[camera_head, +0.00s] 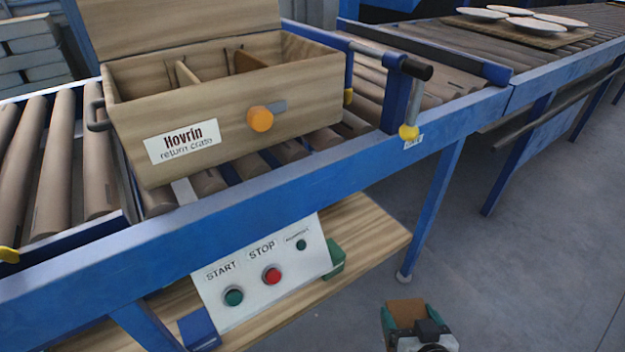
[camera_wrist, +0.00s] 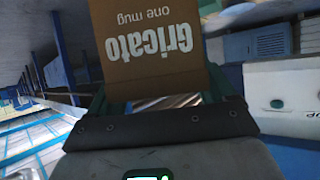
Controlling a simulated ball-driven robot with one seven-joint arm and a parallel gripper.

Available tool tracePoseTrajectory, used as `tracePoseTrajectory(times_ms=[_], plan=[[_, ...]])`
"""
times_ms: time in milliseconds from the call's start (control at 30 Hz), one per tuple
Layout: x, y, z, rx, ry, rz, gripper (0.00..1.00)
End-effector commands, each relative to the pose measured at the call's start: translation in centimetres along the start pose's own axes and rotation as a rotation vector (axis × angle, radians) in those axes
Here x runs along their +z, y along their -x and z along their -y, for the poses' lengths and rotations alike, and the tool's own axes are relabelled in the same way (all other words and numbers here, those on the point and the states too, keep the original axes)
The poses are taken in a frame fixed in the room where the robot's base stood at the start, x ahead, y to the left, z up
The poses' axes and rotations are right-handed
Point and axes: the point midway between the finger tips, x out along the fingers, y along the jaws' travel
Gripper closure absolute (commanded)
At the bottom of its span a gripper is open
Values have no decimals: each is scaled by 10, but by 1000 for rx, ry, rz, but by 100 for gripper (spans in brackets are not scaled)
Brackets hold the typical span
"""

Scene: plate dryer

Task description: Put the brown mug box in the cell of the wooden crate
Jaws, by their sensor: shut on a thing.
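The brown mug box (camera_head: 405,312) is in my gripper (camera_head: 411,325) at the bottom right of the head view, low over the floor and apart from the crate. In the wrist view the box (camera_wrist: 150,50) shows the upside-down print "Gricato one mug" and sits between my fingers, which are shut on it. The wooden crate (camera_head: 225,125), labelled "Hovrin return crate", stands on the roller conveyor at the upper left with its lid (camera_head: 170,25) raised. Dividers split its inside into cells. The cell floors are hidden by the front wall.
The blue conveyor rail (camera_head: 300,195) lies between my gripper and the crate. A post with a black handle (camera_head: 405,75) stands right of the crate. Below is a START/STOP panel (camera_head: 262,270) on a wooden shelf. Plates (camera_head: 525,20) sit at the far right. The floor right of my gripper is clear.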

Motion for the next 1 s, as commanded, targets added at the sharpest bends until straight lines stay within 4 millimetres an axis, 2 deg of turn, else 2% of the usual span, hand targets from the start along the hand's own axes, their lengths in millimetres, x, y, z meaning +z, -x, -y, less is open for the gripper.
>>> tracePoseTrajectory(times_ms=[33, 367, 1000], plan=[[-10, 1, -10, 34, -19, -10, 60], [-40, 20, -9, 35, -18, -6, 60], [-120, 74, -10, 43, -18, -8, 60]])
